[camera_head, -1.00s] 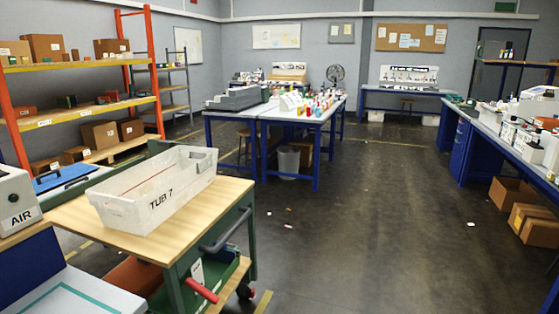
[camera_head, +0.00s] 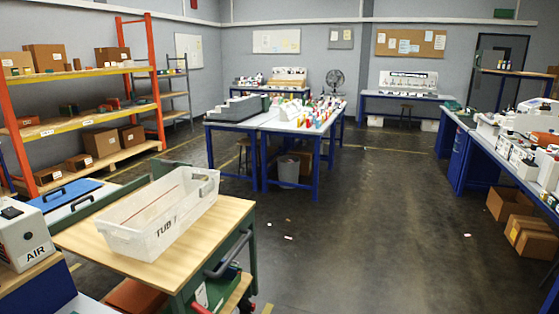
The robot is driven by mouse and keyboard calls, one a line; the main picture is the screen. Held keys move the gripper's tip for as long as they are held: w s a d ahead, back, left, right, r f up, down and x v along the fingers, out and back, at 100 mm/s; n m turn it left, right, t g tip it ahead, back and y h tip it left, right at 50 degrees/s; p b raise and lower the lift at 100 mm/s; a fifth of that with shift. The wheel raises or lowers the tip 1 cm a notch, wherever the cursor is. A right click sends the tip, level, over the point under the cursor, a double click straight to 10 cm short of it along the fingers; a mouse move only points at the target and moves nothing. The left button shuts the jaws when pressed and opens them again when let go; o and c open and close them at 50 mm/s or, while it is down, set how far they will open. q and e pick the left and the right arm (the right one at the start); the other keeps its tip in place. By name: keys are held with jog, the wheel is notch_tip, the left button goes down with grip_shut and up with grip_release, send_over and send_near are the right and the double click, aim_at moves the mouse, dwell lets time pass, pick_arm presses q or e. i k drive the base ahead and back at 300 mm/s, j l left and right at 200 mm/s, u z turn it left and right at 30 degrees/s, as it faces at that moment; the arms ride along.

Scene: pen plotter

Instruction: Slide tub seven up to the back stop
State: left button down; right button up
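Tub seven (camera_head: 160,232) is a long, pale, see-through box marked "TUB 7". It sits upright on the wooden top of a green cart (camera_head: 110,249) at the lower left. Its long side runs from front left to back right. Its inside looks empty, apart from a faint line along the floor. A green raised edge (camera_head: 154,170) stands along the far side of the cart top; I cannot tell for sure whether it is the back stop. Bare wood shows in front and to the right of the tub. Neither of my grippers is in view.
A box marked "AIR" (camera_head: 22,237) stands left of the cart. The cart has a dark push handle (camera_head: 229,255) on its right side. Orange shelving (camera_head: 70,125) stands behind at left, blue benches (camera_head: 283,120) in the middle and right. The floor right of the cart is open.

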aim_at(142, 226)
jog(key=i+l+u, duration=0.2)
jog(key=u, duration=0.25)
jog(key=i+l+u, duration=0.15)
jog(key=l+u, duration=0.25)
jog(key=j, duration=0.15)
